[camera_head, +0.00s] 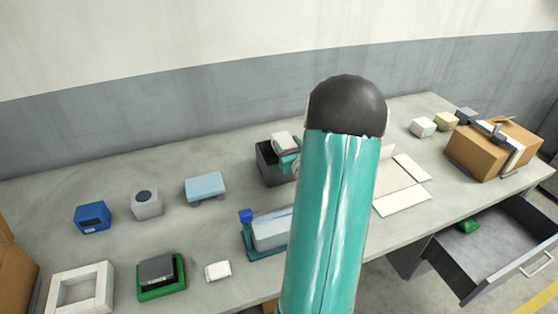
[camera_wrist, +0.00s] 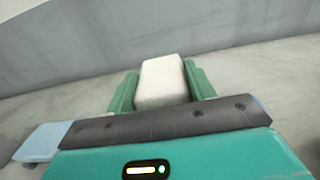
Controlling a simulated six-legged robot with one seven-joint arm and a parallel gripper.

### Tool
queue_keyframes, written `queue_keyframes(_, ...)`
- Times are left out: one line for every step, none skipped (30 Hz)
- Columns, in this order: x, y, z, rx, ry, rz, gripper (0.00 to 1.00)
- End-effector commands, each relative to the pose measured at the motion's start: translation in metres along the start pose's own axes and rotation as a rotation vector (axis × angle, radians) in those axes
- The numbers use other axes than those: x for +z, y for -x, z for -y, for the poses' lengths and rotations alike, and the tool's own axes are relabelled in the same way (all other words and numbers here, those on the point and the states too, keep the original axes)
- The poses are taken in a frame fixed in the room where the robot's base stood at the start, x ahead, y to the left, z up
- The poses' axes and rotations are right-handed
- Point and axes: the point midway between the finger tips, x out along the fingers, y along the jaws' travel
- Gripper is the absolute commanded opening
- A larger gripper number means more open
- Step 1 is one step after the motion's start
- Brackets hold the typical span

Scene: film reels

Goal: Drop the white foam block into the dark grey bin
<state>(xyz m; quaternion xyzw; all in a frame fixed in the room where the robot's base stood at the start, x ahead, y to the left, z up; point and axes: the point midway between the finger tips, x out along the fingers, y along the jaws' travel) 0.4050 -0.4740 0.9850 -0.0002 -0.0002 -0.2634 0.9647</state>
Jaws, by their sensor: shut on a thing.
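The white foam block (camera_wrist: 161,82) sits between the two green fingers of my gripper (camera_wrist: 161,90), which is shut on it in the wrist view. In the head view the block (camera_head: 281,138) shows at the mouth of the dark grey bin (camera_head: 266,166), with a green part of my gripper (camera_head: 288,157) at the bin's right side. The block appears over the bin's opening, but I cannot tell how high it is. My teal arm covers the middle of the head view, and the bin's inside is mostly hidden.
A light blue block (camera_head: 205,186), a grey block (camera_head: 146,203) and a blue box (camera_head: 92,217) stand left of the bin. A teal device (camera_head: 266,238) lies in front. A cardboard box (camera_head: 492,148) and an open drawer (camera_head: 495,246) are at the right.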

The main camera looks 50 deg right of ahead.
Motion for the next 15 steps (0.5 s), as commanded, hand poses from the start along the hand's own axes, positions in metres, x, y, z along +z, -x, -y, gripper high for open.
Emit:
queue_keyframes(0.0000,-0.0008,-0.0003,0.000,0.000,0.000,0.58)
queue_keyframes(0.0000,-0.0009,-0.0003,0.000,0.000,0.000,0.64)
queue_keyframes(0.0000,-0.0009,-0.0003,0.000,0.000,0.000,0.72)
queue_keyframes(0.0000,-0.0008,-0.0003,0.000,0.000,0.000,0.78)
queue_keyframes(0.0000,-0.0008,-0.0002,0.000,0.000,0.000,0.79)
queue_keyframes(0.0000,-0.0008,-0.0003,0.000,0.000,0.000,0.79)
queue_keyframes(0.0000,-0.0008,-0.0003,0.000,0.000,0.000,0.79)
queue_keyframes(0.0000,-0.0008,-0.0003,0.000,0.000,0.000,0.79)
queue_keyframes(0.0000,-0.0008,-0.0002,0.000,0.000,0.000,0.79)
queue_keyframes(0.0000,-0.0008,-0.0002,0.000,0.000,0.000,0.79)
queue_keyframes(-0.0001,-0.0007,-0.0003,0.000,0.000,-0.001,0.79)
queue_keyframes(0.0000,-0.0005,-0.0002,0.000,0.000,-0.001,0.79)
queue_keyframes(0.0000,-0.0001,-0.0002,0.000,0.000,-0.001,0.79)
queue_keyframes(0.0000,0.0008,-0.0002,0.000,0.000,-0.001,0.79)
queue_keyframes(0.0000,0.0027,0.0000,0.000,0.000,-0.001,0.79)
